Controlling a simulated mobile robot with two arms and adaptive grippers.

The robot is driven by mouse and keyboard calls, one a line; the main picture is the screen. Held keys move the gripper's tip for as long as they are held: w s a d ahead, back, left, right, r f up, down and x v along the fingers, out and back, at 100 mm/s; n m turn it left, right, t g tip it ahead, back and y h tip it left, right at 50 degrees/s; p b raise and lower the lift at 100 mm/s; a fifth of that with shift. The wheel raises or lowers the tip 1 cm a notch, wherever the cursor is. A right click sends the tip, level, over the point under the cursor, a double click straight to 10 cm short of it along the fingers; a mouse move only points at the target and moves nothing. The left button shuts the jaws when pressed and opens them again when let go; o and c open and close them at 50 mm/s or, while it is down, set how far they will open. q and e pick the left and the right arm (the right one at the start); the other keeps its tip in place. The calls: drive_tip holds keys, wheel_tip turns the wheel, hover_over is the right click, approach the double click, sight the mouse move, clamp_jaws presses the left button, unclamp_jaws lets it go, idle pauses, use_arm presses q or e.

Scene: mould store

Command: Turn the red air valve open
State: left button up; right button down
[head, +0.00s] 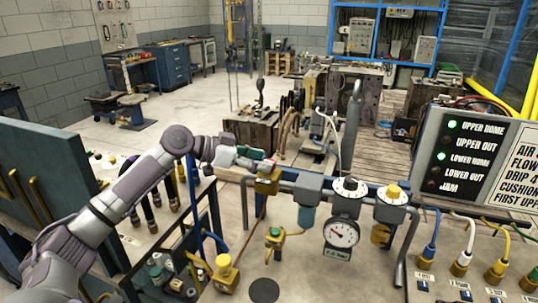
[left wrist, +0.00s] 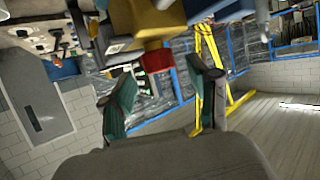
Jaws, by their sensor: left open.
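My left gripper (head: 258,160) reaches in from the left to the brass valve body (head: 268,184) at the left end of the air-line pipe. Its fingers (left wrist: 161,88) are open in the left wrist view. The red air valve handle (left wrist: 157,60) shows there as a small red block against the yellow-brass body (left wrist: 145,20). It lies between the fingertips in the picture, with a visible gap on each side; depth is hard to judge. In the head view the gripper mostly hides the handle. My right gripper is not in view.
Right along the pipe are a grey-blue filter unit (head: 307,188), a round gauge (head: 341,234) and a yellow-topped unit (head: 391,203). A lit status panel (head: 465,155) stands at the right. Brass fittings (head: 226,272) stand on the bench below.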

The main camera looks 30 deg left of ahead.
sight(269, 161)
use_arm(q)
drive_tip(key=shift+p+x, duration=0.35)
drive_tip(key=shift+x, duration=1.15)
drive_tip(key=shift+c, duration=0.2)
clamp_jaws()
drive_tip(key=shift+n+t+y+p, duration=0.4)
drive_tip(key=shift+n+y+p, duration=0.2)
drive_tip(key=shift+n, duration=0.1)
drive_tip(key=shift+o, duration=0.2)
unclamp_jaws()
